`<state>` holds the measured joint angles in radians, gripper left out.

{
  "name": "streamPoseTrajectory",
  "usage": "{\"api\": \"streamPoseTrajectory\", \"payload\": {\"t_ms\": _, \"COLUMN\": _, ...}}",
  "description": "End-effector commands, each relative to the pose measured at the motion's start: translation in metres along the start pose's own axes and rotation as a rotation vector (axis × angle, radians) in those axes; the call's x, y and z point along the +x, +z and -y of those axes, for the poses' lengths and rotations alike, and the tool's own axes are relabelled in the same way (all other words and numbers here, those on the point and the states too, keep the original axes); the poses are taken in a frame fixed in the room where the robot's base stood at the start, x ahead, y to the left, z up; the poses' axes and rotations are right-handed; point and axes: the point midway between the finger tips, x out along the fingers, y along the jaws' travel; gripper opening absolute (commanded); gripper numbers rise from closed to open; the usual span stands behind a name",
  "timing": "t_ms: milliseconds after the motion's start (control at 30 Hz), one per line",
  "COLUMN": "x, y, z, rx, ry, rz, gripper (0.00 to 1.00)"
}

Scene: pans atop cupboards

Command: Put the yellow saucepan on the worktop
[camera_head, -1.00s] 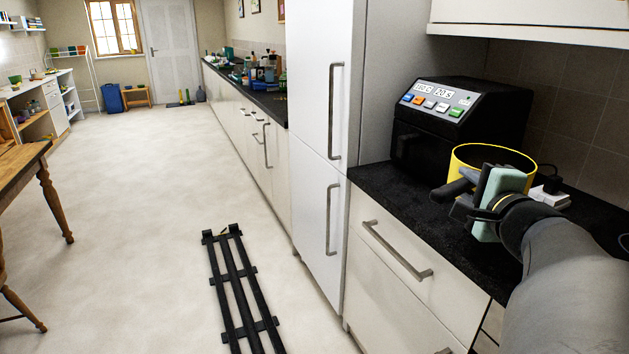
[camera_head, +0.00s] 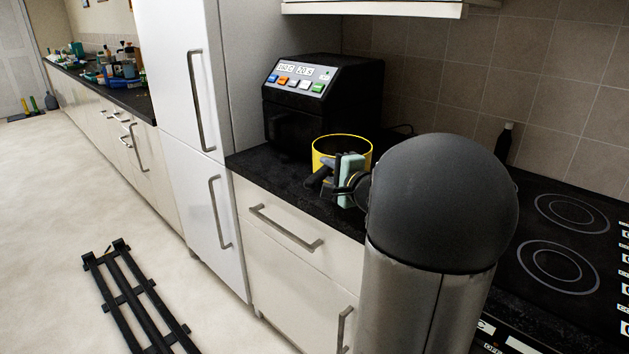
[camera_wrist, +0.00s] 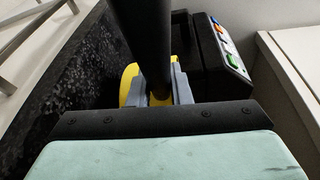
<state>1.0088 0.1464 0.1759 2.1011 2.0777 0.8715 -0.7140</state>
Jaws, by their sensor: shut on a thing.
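The yellow saucepan (camera_head: 342,142) is over the black worktop (camera_head: 262,165), in front of the black appliance with coloured buttons. It looks upright. Its lower part is largely hidden by my gripper, so I cannot tell whether its base touches the worktop. My gripper (camera_head: 331,174) is on the near side of the pan, shut on its dark handle. In the wrist view, the dark handle (camera_wrist: 141,40) runs between the grey fingers, and a little of the yellow pan (camera_wrist: 128,80) shows beside them.
The black appliance (camera_head: 322,95) stands close behind the pan, beside a tall white cupboard (camera_head: 180,80). A hob (camera_head: 565,235) and a dark bottle (camera_head: 504,142) are to the right, past my arm. The worktop's front edge is close to my gripper. A wall cupboard (camera_head: 375,8) hangs above.

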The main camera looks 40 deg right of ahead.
Motion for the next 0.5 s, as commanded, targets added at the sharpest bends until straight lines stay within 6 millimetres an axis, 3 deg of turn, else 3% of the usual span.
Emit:
{"api": "streamPoseTrajectory", "payload": {"t_ms": 300, "x": 0.009, "y": -0.007, "z": -0.033, "rx": 0.001, "ry": -0.002, "rz": 0.001, "gripper": 0.00}}
{"api": "streamPoseTrajectory", "payload": {"t_ms": 500, "x": 0.009, "y": -0.007, "z": -0.035, "rx": -0.002, "ry": -0.003, "rz": 0.001, "gripper": 0.00}}
